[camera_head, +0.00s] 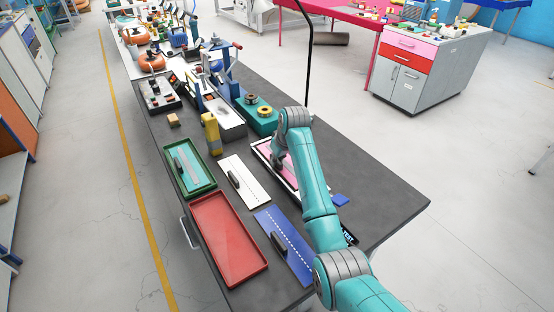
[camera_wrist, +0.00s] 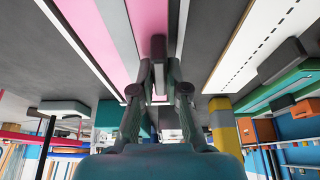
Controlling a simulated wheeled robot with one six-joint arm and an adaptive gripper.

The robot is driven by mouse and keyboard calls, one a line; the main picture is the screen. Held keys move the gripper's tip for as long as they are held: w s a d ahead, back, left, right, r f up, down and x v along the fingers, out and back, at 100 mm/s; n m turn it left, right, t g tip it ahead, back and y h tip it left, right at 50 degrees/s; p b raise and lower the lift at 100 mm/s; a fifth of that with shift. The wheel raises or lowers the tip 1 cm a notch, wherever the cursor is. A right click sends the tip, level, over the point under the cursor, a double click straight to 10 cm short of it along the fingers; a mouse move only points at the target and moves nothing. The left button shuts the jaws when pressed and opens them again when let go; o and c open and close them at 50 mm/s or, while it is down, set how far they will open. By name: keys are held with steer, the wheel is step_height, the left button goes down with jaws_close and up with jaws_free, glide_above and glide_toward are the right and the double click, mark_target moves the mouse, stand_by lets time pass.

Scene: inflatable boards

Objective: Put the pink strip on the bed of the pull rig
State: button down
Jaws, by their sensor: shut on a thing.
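A pink strip (camera_wrist: 147,16) lies under my gripper (camera_wrist: 159,68), in line with it. In the wrist view the fingers are closed on a dark block-like grip at the strip. In the head view my gripper (camera_head: 279,160) is over a white-edged dark tray (camera_head: 293,190) with pink in it (camera_head: 266,151); the arm hides much of it. I cannot tell whether the strip is lifted clear. The pull rig seems to be the blue-and-grey bench machine (camera_head: 228,122) farther up the table; its bed is hard to make out.
A white board with a dark handle (camera_head: 252,188), a blue board (camera_head: 294,255), a green tray (camera_head: 207,189) and a red tray (camera_head: 228,240) lie left of and below my gripper.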

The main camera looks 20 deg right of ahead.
steer(key=c, duration=1.2)
jaws_free()
steer(key=v, duration=1.2)
steer(key=shift+r, duration=0.1)
